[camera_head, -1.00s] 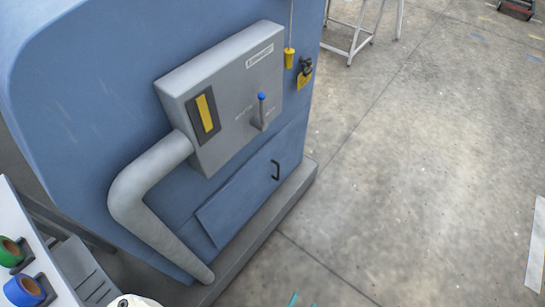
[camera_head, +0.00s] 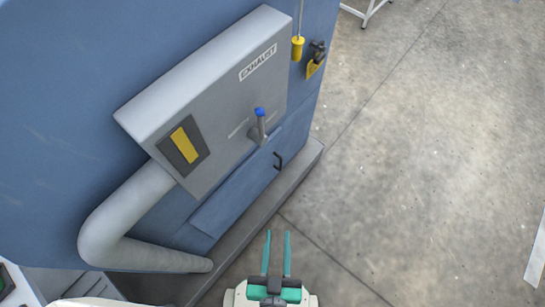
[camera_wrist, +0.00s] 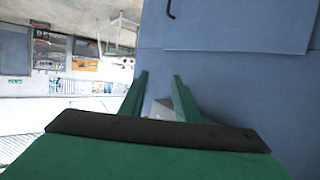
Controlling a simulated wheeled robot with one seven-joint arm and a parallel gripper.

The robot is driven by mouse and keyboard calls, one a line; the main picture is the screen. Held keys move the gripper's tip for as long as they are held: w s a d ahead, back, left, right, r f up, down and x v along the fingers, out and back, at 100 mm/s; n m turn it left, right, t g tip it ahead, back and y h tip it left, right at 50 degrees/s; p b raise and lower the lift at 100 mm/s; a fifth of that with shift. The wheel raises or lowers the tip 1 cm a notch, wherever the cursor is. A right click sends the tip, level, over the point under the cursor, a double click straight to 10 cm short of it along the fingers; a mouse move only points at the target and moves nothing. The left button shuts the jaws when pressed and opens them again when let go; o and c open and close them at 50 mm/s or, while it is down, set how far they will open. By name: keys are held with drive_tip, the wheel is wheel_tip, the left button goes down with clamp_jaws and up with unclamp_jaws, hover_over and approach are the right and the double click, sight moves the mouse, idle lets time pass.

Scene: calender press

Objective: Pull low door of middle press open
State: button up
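The blue press (camera_head: 60,110) fills the left of the head view. Its low door (camera_head: 235,195) is a blue panel under the grey exhaust box, and it looks shut. A small black handle (camera_head: 278,160) sits near the door's right end. In the wrist view the door (camera_wrist: 240,25) is at the upper right, with the handle (camera_wrist: 170,9) cut by the top edge. My gripper (camera_head: 277,238) has green fingers, apart and empty, in front of the press base and short of the handle. It also shows in the wrist view (camera_wrist: 160,80).
The grey exhaust box (camera_head: 215,100) with a blue-tipped lever (camera_head: 260,122) juts out above the door. A thick grey pipe (camera_head: 110,225) bends down at the left. A grey plinth (camera_head: 240,240) runs along the press foot. Concrete floor (camera_head: 420,150) at right is clear.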

drive_tip(key=w+d+f+n+g, duration=0.1)
drive_tip(key=w+d+f+g, duration=0.15)
drive_tip(key=w+f, duration=0.75)
drive_tip(key=n+g+y, duration=0.2)
drive_tip(key=n+g, duration=0.1)
drive_tip(key=g, duration=0.5)
approach(281, 163)
drive_tip(key=f, duration=0.1)
drive_tip(key=x, duration=1)
drive_tip(key=shift+w+f, duration=0.25)
drive_tip(key=shift+f, duration=0.1)
drive_tip(key=shift+a, duration=0.1)
clamp_jaws()
